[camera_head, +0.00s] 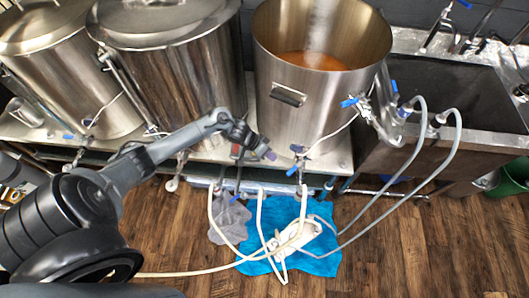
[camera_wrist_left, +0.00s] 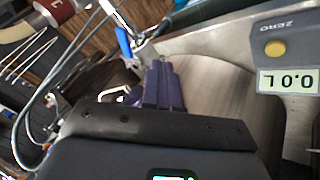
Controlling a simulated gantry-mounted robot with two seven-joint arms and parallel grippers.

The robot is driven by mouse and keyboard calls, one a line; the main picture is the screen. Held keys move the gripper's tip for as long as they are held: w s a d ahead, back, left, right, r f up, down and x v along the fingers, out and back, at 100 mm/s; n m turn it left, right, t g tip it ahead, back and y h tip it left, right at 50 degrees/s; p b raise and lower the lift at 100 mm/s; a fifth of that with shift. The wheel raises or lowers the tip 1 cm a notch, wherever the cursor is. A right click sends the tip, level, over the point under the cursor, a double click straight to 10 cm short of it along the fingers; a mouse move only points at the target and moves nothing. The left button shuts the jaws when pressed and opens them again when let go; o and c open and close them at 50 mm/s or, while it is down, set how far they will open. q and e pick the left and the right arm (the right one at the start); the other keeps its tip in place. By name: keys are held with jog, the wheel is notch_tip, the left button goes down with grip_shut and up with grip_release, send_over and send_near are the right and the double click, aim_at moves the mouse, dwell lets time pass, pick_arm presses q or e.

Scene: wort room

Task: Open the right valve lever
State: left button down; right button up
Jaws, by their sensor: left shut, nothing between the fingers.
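My left gripper (camera_head: 267,152) is in front of the lower wall of the open right kettle (camera_head: 290,110). Its purple fingers (camera_wrist_left: 163,85) are closed together and hold nothing. Another blue lever (camera_head: 350,102) is higher on the kettle's right side. I cannot tell for certain which one is the task's right lever. In the left wrist view, a blue lever (camera_wrist_left: 123,40) stands beyond and left of the fingers, apart from them. My right gripper is not in view.
Two lidded kettles (camera_head: 165,60) stand to the left. Hoses (camera_head: 345,215) loop down to a pump (camera_head: 297,235) on a blue cloth (camera_head: 320,262). A sink (camera_head: 450,95) is at right.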

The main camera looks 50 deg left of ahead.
aim_at(296, 167)
pick_arm(q)
jog(key=w+d+f, duration=0.2)
jog(key=d+f, duration=0.1)
jog(key=d, duration=0.2)
jog(key=shift+d, duration=0.3)
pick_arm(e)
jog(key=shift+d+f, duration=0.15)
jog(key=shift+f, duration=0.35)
